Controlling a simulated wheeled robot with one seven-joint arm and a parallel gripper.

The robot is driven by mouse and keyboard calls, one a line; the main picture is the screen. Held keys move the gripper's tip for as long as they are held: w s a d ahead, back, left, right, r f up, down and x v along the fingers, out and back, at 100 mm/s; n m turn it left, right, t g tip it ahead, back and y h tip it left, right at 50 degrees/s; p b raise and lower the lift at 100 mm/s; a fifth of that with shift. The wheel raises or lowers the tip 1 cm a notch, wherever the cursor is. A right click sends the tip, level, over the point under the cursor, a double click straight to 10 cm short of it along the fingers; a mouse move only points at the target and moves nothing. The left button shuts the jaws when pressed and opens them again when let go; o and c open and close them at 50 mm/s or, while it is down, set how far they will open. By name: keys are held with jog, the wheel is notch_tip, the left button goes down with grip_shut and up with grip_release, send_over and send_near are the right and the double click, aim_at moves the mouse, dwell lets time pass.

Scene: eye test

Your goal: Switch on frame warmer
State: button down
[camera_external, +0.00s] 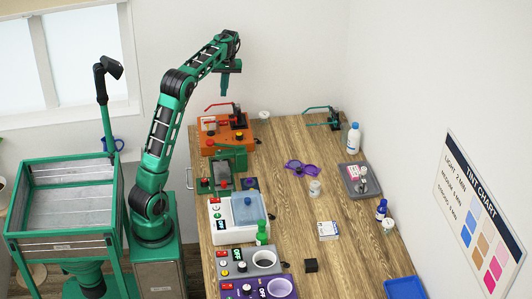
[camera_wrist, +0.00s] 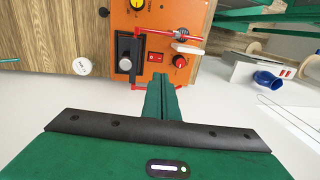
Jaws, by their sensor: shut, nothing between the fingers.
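I cannot tell for sure which machine is the frame warmer. Two low boxes with round wells stand near the front of the table, one grey (camera_external: 233,266) and one purple (camera_external: 243,291), with small red and green marks on them. An orange unit (camera_external: 208,147) stands at the back left. In the wrist view the orange unit (camera_wrist: 197,73) shows a small red switch (camera_wrist: 152,58), a red knob (camera_wrist: 180,60) and a red arm over a black holder. My gripper (camera_external: 225,94) is shut and empty, in the air above the orange unit. In the wrist view its fingertips (camera_wrist: 160,76) point at it.
A white box with a blue lid (camera_external: 248,210), a green bottle (camera_external: 262,233) and a green machine (camera_external: 230,156) stand along the left side. A grey tray (camera_external: 355,188) is at right.

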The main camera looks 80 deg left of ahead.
aim_at(221, 123)
jog(key=f, duration=0.4)
jog(key=s+f, duration=0.1)
jog(key=f, duration=0.9)
jog(key=shift+s, duration=0.4)
jog(key=shift+s+f, duration=0.15)
jog(key=shift+f, duration=0.05)
jog(key=shift+w, duration=0.9)
jog(key=shift+r, duration=0.1)
